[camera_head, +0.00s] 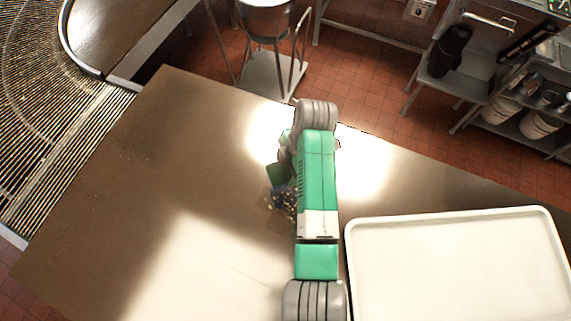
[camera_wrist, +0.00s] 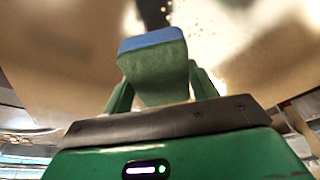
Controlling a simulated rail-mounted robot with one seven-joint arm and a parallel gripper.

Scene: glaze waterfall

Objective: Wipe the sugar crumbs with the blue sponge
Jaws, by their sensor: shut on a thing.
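My gripper (camera_head: 279,174) is shut on the blue sponge (camera_head: 281,192), close to the metal table top beside the sugar crumbs. In the wrist view, the sponge (camera_wrist: 155,60) is held between the two green fingers of my gripper (camera_wrist: 163,88); its tip is blue and the rest looks green. The sugar crumbs (camera_head: 288,207) are small pale and brown specks scattered around the sponge's lower end. Some crumbs (camera_wrist: 222,22) also show in the wrist view, beyond and right of the sponge. My arm hides part of the crumb area. I cannot tell whether the sponge touches the table.
The metal table (camera_head: 130,190) is bare to the left, with bright glare patches. A white tray (camera_head: 350,270) lies on its right part, close to my arm. A conveyor grate (camera_head: 40,110) is beyond the left edge. A stand with a metal pot (camera_head: 266,20) is behind the table.

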